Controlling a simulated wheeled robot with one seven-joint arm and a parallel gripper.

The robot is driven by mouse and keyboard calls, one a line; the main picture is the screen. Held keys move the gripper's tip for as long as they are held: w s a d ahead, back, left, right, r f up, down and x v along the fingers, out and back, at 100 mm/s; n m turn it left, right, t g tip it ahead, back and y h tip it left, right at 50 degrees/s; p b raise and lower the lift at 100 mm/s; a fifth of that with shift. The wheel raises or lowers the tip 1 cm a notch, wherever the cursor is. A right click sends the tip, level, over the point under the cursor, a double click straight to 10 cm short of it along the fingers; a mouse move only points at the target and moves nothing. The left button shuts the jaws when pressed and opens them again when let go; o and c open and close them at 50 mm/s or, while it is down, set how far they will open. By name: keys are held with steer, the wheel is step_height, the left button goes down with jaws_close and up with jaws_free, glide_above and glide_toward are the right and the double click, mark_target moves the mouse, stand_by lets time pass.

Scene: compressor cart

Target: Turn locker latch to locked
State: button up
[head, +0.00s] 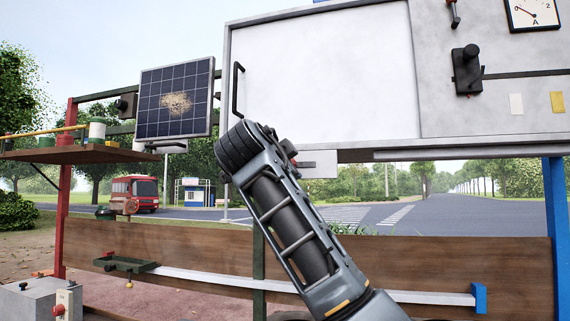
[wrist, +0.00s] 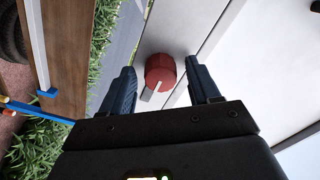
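The locker (head: 325,75) is a large white door panel with a black bar handle (head: 237,88) at its left edge, in the head view. In the wrist view, a red round knob with a pale pointer, seemingly the latch (wrist: 160,72), sits on a light grey strip. My gripper (wrist: 163,78) is open, with one dark finger on each side of the knob. Gaps show between the fingers and the knob; I cannot tell whether the fingertips reach its depth. In the head view my arm hides the gripper. The pointer slants down-left in the wrist view.
Right of the door is a grey panel with a black knob (head: 467,70) and a gauge (head: 533,12). A solar panel (head: 174,98) hangs at left, near a shelf (head: 75,154). A wooden board (head: 420,262) runs below. Open space lies between board and locker.

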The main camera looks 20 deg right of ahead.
steer(key=c, duration=1)
steer(key=shift+n, duration=0.3)
steer(key=shift+n+p, duration=2)
steer(key=shift+n, duration=6.6)
steer(key=o, duration=1.1)
steer(key=shift+c, duration=0.2)
